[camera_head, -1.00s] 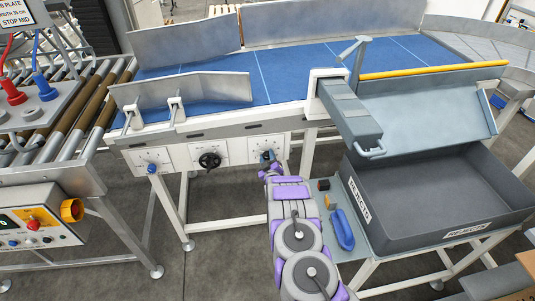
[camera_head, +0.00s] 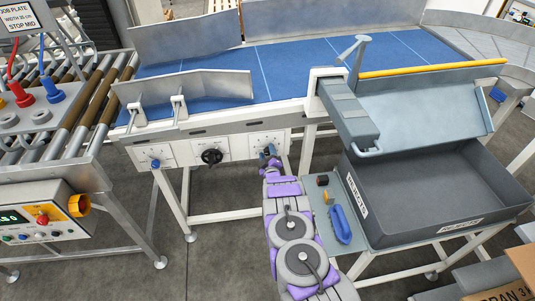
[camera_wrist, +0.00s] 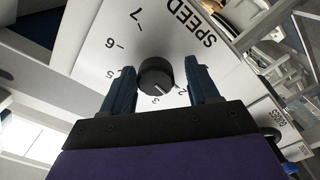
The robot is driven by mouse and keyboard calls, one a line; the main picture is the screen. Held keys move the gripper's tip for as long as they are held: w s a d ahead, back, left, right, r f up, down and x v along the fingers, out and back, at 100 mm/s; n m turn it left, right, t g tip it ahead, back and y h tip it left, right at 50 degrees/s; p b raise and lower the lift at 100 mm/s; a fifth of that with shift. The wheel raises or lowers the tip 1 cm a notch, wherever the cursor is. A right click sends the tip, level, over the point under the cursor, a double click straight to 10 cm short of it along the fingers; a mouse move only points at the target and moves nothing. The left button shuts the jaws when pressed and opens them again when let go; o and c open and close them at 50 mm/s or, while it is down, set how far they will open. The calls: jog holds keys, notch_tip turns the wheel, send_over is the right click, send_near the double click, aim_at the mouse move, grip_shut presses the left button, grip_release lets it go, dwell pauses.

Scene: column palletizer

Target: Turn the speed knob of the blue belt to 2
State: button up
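The blue belt (camera_head: 285,68) runs across the head view, with control panels on its front side. In the wrist view the black round speed knob (camera_wrist: 154,72) sits on a white dial plate (camera_wrist: 185,45) marked SPEED with numbers. A small pale mark on the knob's lower side faces the area of 3 and 2; the exact setting is hard to tell. My gripper (camera_wrist: 162,88) is open, its two dark blue fingers on either side of the knob. A gap shows at the right finger; the left is very close. In the head view my gripper (camera_head: 268,153) is at the rightmost panel, hiding the knob.
A black handwheel (camera_head: 212,157) and a small blue knob (camera_head: 155,163) are on the panels to the left. A side shelf (camera_head: 325,195) with buttons and a blue handle (camera_head: 341,224) lies close right of my arm. The grey rejects bin (camera_head: 440,195) stands further right.

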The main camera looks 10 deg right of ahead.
jog(key=shift+o, duration=0.3)
jog(key=shift+s+d, duration=0.1)
jog(key=shift+s, duration=0.5)
jog(key=s+p, duration=0.3)
jog(key=s, duration=1.3)
